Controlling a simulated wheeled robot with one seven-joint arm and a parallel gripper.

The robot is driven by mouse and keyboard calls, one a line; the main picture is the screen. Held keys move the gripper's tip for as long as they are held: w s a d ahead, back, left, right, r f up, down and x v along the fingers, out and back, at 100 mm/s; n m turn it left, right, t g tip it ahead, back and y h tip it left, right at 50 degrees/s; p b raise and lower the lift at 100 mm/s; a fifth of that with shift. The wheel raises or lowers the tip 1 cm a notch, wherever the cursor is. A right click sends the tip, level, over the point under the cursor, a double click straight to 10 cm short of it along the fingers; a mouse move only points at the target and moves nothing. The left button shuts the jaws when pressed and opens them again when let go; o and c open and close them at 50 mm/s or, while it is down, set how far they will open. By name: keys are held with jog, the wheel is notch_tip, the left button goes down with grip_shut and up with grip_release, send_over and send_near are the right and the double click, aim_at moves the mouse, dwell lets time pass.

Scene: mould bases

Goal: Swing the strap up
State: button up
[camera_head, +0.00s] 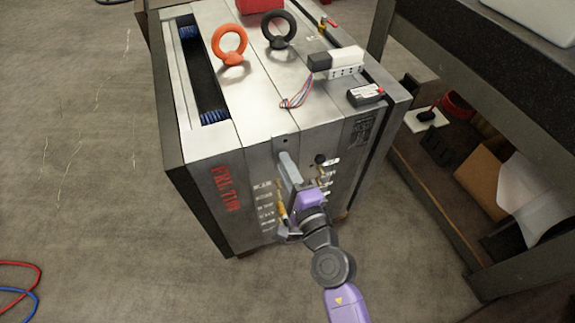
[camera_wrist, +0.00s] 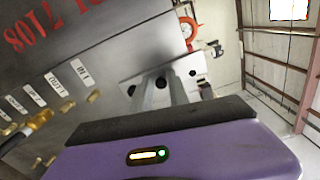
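The strap (camera_head: 289,168) appears to be the light grey metal bar on the front face of the mould base (camera_head: 232,168), just below its top edge. My gripper (camera_head: 291,200) is at that face, at or very near the bar's lower part. The purple wrist housing hides much of the contact. In the wrist view, a grey plate with dark holes (camera_wrist: 188,67) shows beyond my gripper's dark edge. Narrow grey pieces stand in front of it. I cannot tell which are fingertips and which are strap, nor whether the fingers are closed.
An orange eyebolt (camera_head: 230,43), a black eyebolt (camera_head: 279,29), a white connector block (camera_head: 346,63) and a small dark box (camera_head: 366,95) sit on top. Brass fittings (camera_head: 282,208) project near my gripper. A bench (camera_head: 440,212) stands at right. The left floor is mostly clear.

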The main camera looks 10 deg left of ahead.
jog(key=shift+o, duration=1.1)
jog(key=shift+d, duration=0.15)
jog(key=b+v, duration=0.1)
jog(key=v, duration=0.6)
jog(key=shift+s+d, duration=0.15)
jog(key=shift+s, duration=0.15)
